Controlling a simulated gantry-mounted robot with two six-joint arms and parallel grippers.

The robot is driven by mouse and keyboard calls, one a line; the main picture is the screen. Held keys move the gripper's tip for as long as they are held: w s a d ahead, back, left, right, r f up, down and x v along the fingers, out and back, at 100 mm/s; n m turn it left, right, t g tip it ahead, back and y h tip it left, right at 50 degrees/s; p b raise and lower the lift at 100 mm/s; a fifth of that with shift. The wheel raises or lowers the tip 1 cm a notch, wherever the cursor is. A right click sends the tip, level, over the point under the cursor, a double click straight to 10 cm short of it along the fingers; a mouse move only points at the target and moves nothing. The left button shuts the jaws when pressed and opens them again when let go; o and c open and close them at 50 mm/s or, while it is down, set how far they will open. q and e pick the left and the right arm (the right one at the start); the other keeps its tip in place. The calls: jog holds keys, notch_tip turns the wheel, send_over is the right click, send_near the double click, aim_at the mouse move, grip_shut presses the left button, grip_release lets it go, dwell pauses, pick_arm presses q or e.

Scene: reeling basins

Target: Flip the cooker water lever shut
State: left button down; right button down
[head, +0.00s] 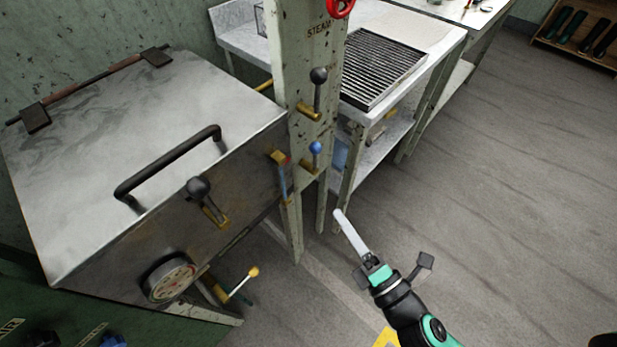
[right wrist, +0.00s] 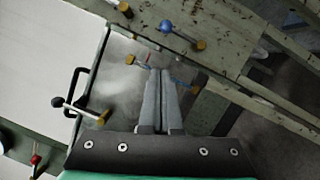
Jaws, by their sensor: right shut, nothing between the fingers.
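A lever with a blue ball knob (head: 315,148) and brass valve body sticks up from the pale green post (head: 309,35). I cannot read a water label by it. The blue knob also shows at the top of the right wrist view (right wrist: 166,26). The steel cooker (head: 100,105) fills the left of the head view, with a black-knobbed lever (head: 199,188) on its front. My right gripper (head: 341,214) is shut and empty, apart from the blue-knobbed lever, below and right of it in the head view. My left gripper is out of view.
A yellow-knobbed lever (head: 253,272) and a gauge (head: 170,279) are low on the cooker. A grated table (head: 441,52) stands behind; floor at right is clear.

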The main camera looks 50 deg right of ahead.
jog(key=shift+f, duration=0.4)
jog(key=d+r+p+x, duration=0.1)
jog(key=d+p+x, duration=0.1)
jog(key=x, duration=1.1)
jog(key=shift+s+d+p, duration=0.3)
jog(key=shift+s+p, duration=0.15)
jog(key=shift+p, duration=0.45)
